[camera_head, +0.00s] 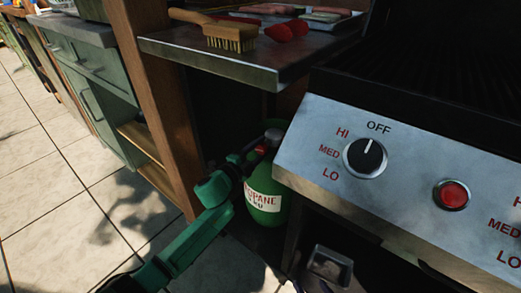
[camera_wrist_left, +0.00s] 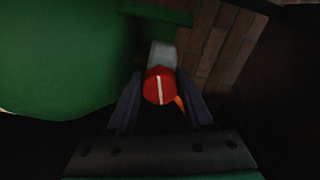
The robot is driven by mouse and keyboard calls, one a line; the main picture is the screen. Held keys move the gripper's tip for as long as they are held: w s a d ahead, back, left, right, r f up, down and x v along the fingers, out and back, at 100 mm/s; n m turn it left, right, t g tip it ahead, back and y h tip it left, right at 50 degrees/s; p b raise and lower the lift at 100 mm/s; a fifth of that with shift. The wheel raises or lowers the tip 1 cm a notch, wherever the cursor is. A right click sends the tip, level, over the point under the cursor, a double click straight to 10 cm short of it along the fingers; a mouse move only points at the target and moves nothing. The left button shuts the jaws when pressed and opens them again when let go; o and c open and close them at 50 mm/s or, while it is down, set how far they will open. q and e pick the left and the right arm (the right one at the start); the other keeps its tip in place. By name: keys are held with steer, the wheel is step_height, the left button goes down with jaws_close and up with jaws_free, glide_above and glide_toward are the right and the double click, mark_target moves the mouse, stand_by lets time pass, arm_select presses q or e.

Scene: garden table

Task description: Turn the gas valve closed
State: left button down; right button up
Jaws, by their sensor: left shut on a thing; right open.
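The gas valve is a red knob with a white line, on the green propane tank (camera_head: 264,208) under the grill. In the wrist view the red knob (camera_wrist_left: 158,88) sits between the dark fingers of my left gripper (camera_wrist_left: 160,103), its white line nearly upright. A grey fitting (camera_wrist_left: 162,54) is behind it, and the green tank (camera_wrist_left: 70,55) fills the left side. In the head view my left gripper (camera_head: 260,153) reaches the top of the tank and is shut on the red knob (camera_head: 273,138), which is partly hidden.
The grill's control panel (camera_head: 310,130) overhangs on the right, with a black knob (camera_head: 366,157) pointing to OFF and a red button (camera_head: 452,195). A metal side shelf (camera_head: 215,59) holding a brush (camera_head: 231,36) is above. A wooden post (camera_head: 160,100) stands left of the tank.

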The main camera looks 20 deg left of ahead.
arm_select(q)
steer(key=shift+f+m, duration=0.1)
steer(key=shift+m, duration=1.5)
steer(key=shift+c, duration=1.7)
jaws_free()
steer(key=shift+s, duration=0.1)
